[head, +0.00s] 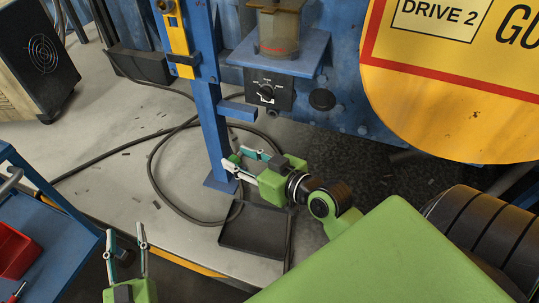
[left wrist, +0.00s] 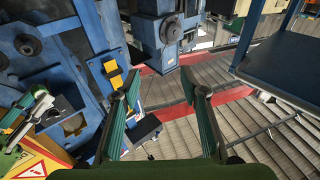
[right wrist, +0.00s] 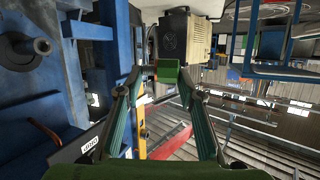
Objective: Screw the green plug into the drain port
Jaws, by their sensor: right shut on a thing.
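The green plug (right wrist: 168,72) shows as a small green block between the fingertips of my right gripper (right wrist: 156,82) in the right wrist view. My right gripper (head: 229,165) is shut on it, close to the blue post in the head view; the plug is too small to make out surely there. My left gripper (head: 126,236) is open and empty at the lower left; its spread fingers also show in the left wrist view (left wrist: 162,88). A dark round fitting (head: 322,99) sits on the blue housing. I cannot tell whether it is the drain port.
A blue post (head: 214,135) stands beside my right gripper. A black tray (head: 256,246) lies on the floor below it. A looped cable (head: 152,168) lies on the floor. A yellow sign (head: 450,120) fills the upper right. A blue cart (head: 60,240) stands at the left.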

